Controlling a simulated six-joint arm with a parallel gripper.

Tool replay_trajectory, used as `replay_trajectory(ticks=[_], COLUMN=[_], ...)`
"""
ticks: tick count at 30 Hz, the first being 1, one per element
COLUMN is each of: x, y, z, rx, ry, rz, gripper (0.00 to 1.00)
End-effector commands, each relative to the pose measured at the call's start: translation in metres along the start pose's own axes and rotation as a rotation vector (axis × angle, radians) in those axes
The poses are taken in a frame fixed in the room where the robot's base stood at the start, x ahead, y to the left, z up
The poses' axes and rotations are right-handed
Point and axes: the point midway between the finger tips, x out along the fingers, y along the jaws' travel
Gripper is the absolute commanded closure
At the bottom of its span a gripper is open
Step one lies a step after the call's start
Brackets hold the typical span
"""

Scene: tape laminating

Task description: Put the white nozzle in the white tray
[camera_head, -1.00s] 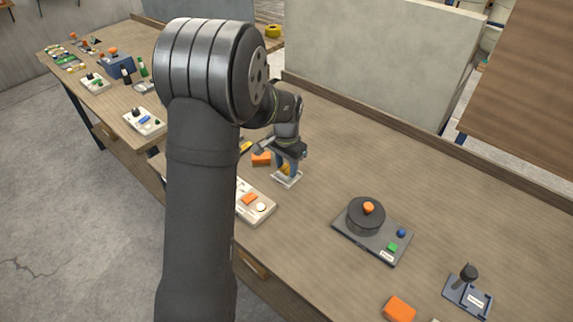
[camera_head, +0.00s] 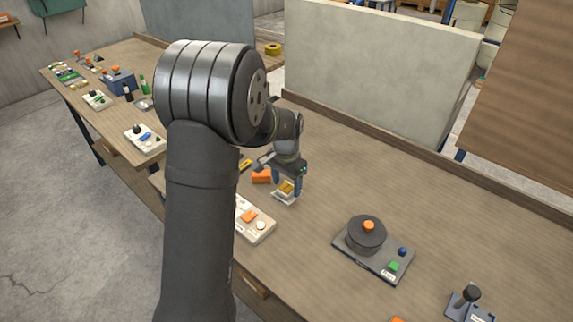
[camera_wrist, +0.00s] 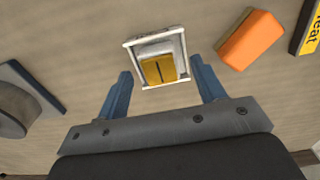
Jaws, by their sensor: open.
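The white tray (camera_wrist: 182,36) is a small square frame on the bench in the wrist view; it also shows in the head view (camera_head: 278,199). A white block with a yellow face and a dark slot, which seems to be the white nozzle (camera_wrist: 157,68), sits inside the tray's rim. It shows as a yellow patch in the head view (camera_head: 287,187). My gripper (camera_wrist: 160,69) is open, its blue fingers on either side of the block and apart from it. In the head view my gripper (camera_head: 287,189) is at the tray; its exact height is unclear.
An orange block (camera_wrist: 250,40) lies right of the tray in the wrist view, with a yellow label (camera_wrist: 306,30) beyond it. In the head view, a white panel (camera_head: 262,229) lies nearer the front edge and a dark round device (camera_head: 366,240) stands right. Bench between them is clear.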

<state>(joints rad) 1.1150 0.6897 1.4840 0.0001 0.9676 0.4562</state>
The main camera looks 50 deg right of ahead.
Motion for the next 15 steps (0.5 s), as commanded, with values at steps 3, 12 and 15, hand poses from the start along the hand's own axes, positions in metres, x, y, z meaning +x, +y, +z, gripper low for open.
replay_trajectory(ticks=[3, 12, 15], x=[-0.021, -0.095, -0.118], y=[0.000, 0.000, 0.000], z=[-0.001, -0.001, -0.001], rx=[0.000, 0.000, 0.000], ry=[0.005, 0.006, 0.005], rz=[-0.002, -0.003, -0.002], gripper=[0.37, 0.37, 0.37])
